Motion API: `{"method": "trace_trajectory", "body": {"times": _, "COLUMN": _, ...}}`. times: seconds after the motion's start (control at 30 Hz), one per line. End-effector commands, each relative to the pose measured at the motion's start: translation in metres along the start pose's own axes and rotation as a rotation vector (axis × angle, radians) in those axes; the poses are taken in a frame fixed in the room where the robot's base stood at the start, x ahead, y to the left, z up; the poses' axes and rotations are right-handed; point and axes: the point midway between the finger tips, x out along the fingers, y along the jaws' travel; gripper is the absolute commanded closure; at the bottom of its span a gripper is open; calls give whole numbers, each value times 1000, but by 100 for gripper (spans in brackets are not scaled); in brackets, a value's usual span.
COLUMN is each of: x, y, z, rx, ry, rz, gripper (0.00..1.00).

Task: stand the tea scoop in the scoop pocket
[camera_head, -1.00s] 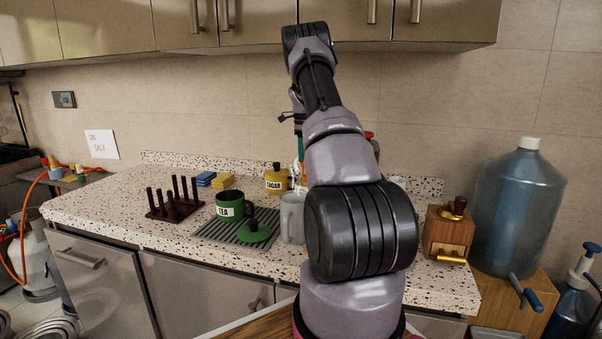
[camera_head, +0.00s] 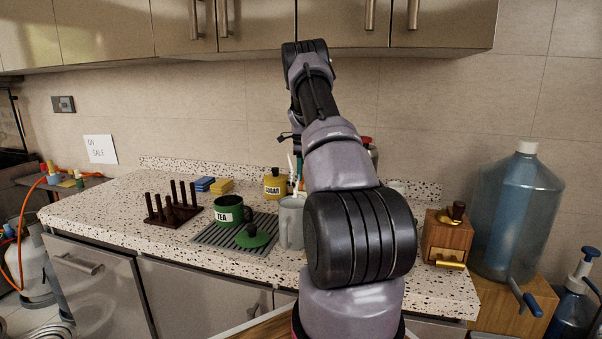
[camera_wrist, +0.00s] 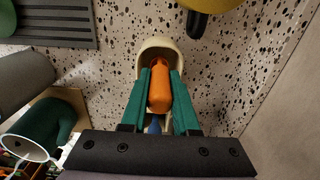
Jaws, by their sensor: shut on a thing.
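In the wrist view, my gripper (camera_wrist: 158,77) has its teal fingers closed on an orange piece, which I take to be the tea scoop (camera_wrist: 160,88). A cream, rounded holder-like thing (camera_wrist: 158,44), probably the scoop pocket, shows around and beyond the fingertips over the speckled counter. I cannot tell how far the orange piece is inside it. A small blue part (camera_wrist: 154,126) shows lower between the fingers. In the head view my arm hides most of this spot; a teal finger shows beside the yellow sugar canister (camera_head: 274,184).
A green TEA mug (camera_head: 229,211), a green lid (camera_head: 252,237) and a grey mug (camera_head: 291,222) stand on or by the grey ribbed mat (camera_head: 212,234). A dark peg rack (camera_head: 172,218) is left. A wooden grinder (camera_head: 447,237) and water jug (camera_head: 516,215) are right.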

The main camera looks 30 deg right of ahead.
Motion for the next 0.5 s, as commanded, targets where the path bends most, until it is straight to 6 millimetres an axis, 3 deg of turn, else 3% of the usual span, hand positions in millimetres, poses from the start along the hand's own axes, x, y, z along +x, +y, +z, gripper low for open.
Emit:
{"method": "trace_trajectory", "body": {"times": 0.17, "x": 3, "y": 0, "z": 0, "rx": 0, "ry": 0, "rz": -1, "gripper": 100}}
{"method": "trace_trajectory", "body": {"times": 0.2, "x": 3, "y": 0, "z": 0, "rx": 0, "ry": 0, "rz": -1, "gripper": 68}}
{"method": "trace_trajectory", "body": {"times": 0.27, "x": 3, "y": 0, "z": 0, "rx": 0, "ry": 0, "rz": -1, "gripper": 45}}
{"method": "trace_trajectory", "body": {"times": 0.5, "x": 3, "y": 0, "z": 0, "rx": 0, "ry": 0, "rz": -1, "gripper": 42}}
